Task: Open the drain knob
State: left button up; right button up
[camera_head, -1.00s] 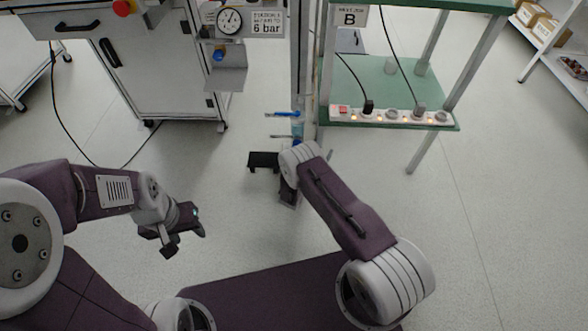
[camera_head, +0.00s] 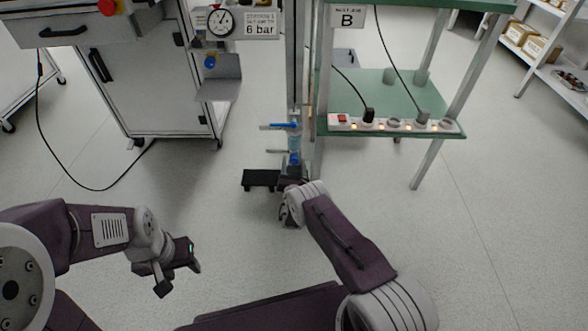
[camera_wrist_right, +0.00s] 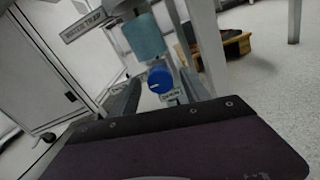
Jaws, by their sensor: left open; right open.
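The blue drain knob (camera_wrist_right: 160,80) has a pale mark on its face and sits under the light-blue bowl of the water trap (camera_wrist_right: 145,36). In the head view the trap (camera_head: 294,141) is on a grey upright post, with the blue knob (camera_head: 294,158) at its bottom. My right gripper (camera_wrist_right: 160,96) is open, its grey fingers seen to the left and right of the knob in the wrist view. Whether they touch it is unclear. In the head view this gripper (camera_head: 291,176) is just below the trap, partly hidden by its wrist. My left gripper (camera_head: 180,278) is open and empty over the floor.
A white cabinet (camera_head: 165,90) with a pressure gauge (camera_head: 221,21) stands to the left of the post. A green bench (camera_head: 395,128) with a socket strip stands to the right. A dark flat piece (camera_head: 260,179) shows beside my right wrist. The floor in front is open.

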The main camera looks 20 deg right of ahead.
grip_shut()
dwell(0.3)
jog(key=n, duration=0.8)
jog(key=shift+a+n, duration=0.1)
jog(key=shift+n, duration=0.2)
jog(key=n, duration=0.4)
jog(key=shift+f+n, duration=0.1)
jog(key=shift+n, duration=2.5)
